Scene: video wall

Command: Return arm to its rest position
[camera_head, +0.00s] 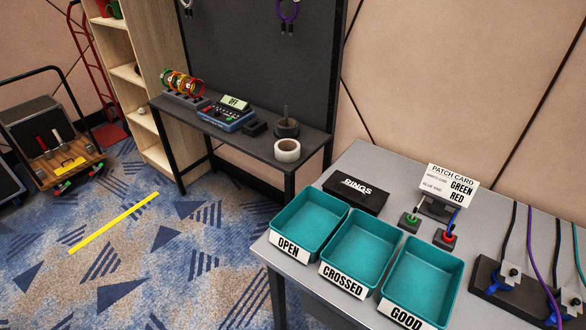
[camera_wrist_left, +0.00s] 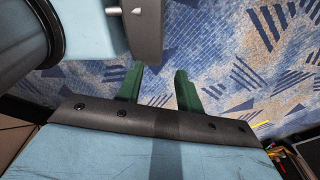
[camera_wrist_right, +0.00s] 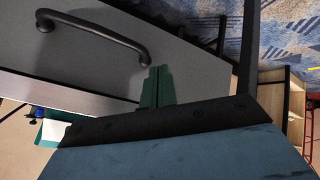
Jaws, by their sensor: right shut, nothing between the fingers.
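Neither of my arms shows in the head view. In the left wrist view my left gripper (camera_wrist_left: 159,76) has its two green fingers apart, with only blue patterned carpet behind them, so it is open and empty. In the right wrist view my right gripper (camera_wrist_right: 156,72) has its green fingers pressed together with nothing between them. A grey panel with a dark bar handle (camera_wrist_right: 105,30) lies behind the right fingers; I cannot tell whether they touch it.
A grey table (camera_head: 372,160) holds teal trays labelled OPEN (camera_head: 288,247), CROSSED (camera_head: 343,277) and GOOD (camera_head: 402,317), a black RINGS box (camera_head: 355,194) and a patch card (camera_head: 450,186). A dark bench (camera_head: 262,146) stands behind. A loaded cart (camera_head: 62,150) is far left. Carpet between is mostly clear.

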